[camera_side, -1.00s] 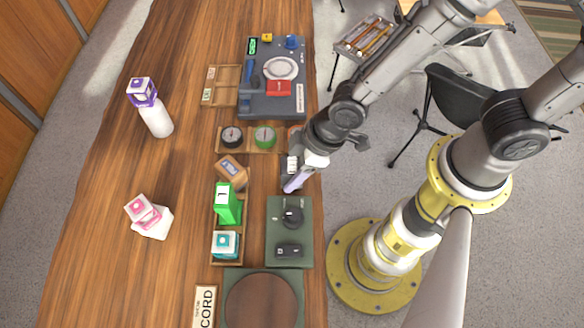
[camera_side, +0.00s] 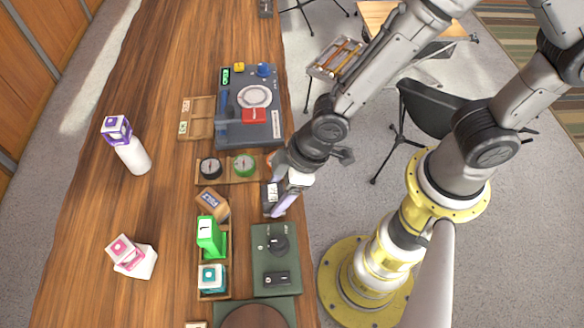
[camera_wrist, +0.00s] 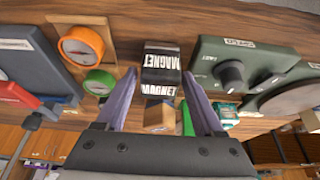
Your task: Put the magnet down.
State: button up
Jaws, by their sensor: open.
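The magnet (camera_wrist: 161,62) is a black block with white MAGNET labels on two faces. In the wrist view it sits between my two fingers. In the side view the magnet (camera_side: 268,198) is at the bench's right edge, partly hidden by my gripper (camera_side: 280,204). It appears to rest on the bench, though its underside is hidden. My gripper (camera_wrist: 160,76) is open, with one pale purple finger on each side of the magnet and small gaps visible between.
A green control box (camera_side: 274,245) with a knob stands near the magnet on one side. A rack holds dials, including a green one (camera_side: 244,165); an orange dial (camera_wrist: 80,46) is close by. A wooden block (camera_side: 212,203) and green box (camera_side: 208,236) stand left.

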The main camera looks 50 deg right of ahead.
jog(key=s+d+r+m+t+h, duration=0.1)
jog(key=d+r+m, duration=0.1)
jog(key=d+r, duration=0.6)
jog(key=s+d+r+m+t, duration=0.1)
jog(key=d+r+m, duration=0.1)
jog(key=d+r, duration=0.6)
jog(key=s+d+r+m+h, duration=0.2)
jog(key=s+d+r+m, duration=0.3)
jog(key=s+d+r, duration=0.2)
jog(key=shift+d, duration=0.25)
dwell(0.4)
